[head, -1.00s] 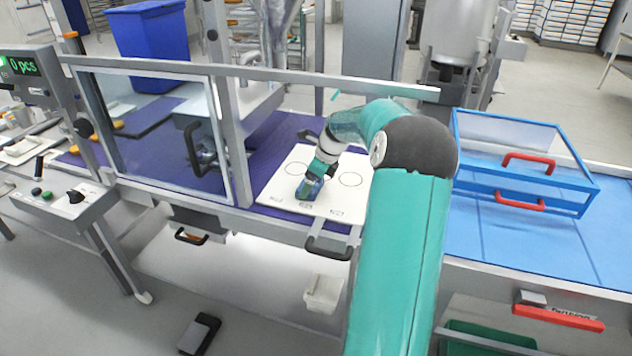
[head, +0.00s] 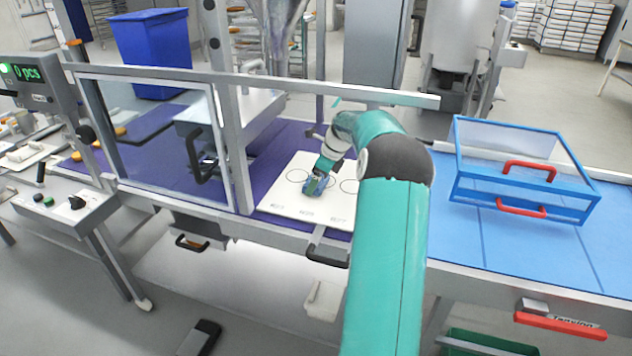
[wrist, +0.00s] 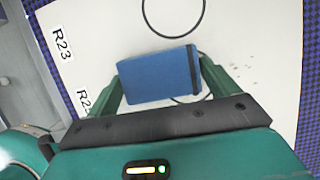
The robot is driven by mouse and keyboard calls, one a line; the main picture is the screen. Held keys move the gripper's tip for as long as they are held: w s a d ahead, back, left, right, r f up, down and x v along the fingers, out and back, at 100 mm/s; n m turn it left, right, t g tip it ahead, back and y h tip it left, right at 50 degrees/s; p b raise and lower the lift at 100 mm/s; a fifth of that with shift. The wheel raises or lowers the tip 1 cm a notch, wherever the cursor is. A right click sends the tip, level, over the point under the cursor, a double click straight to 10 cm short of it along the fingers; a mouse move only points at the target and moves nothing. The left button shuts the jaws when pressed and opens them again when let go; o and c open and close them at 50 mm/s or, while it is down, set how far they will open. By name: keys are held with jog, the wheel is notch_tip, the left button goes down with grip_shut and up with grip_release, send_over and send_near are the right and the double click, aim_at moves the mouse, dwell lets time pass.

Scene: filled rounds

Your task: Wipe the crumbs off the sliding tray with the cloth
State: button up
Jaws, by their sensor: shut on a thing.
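The sliding tray (head: 288,206) is a white board with ring outlines and printed labels along its front edge. It lies on the purple belt. My gripper (head: 317,186) is low over the middle of the tray, between two rings. In the wrist view, my gripper (wrist: 160,85) is shut on the blue cloth (wrist: 157,76), which looks like a flat folded pad with a dark band at its right end. The cloth's contact with the tray cannot be told for sure.
A framed clear guard (head: 160,140) stands left of the tray, with an upright post beside it. A blue clear-topped box with red handles (head: 525,170) is on the blue surface at the right.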

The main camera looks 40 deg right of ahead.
jog(key=shift+w+d, duration=0.4)
jog(key=shift+d, duration=0.4)
jog(key=shift+w+d, duration=0.45)
jog(key=shift+d, duration=0.35)
jog(key=shift+w+d, duration=0.4)
jog(key=shift+d, duration=0.4)
jog(key=shift+w+d+f, duration=0.1)
jog(key=shift+w+d, duration=0.3)
jog(key=shift+d, duration=0.4)
jog(key=shift+w+d+f, duration=0.1)
jog(key=shift+w+d, duration=0.3)
jog(key=shift+d, duration=0.4)
jog(key=shift+r, duration=3.15)
jog(key=shift+r, duration=1.5)
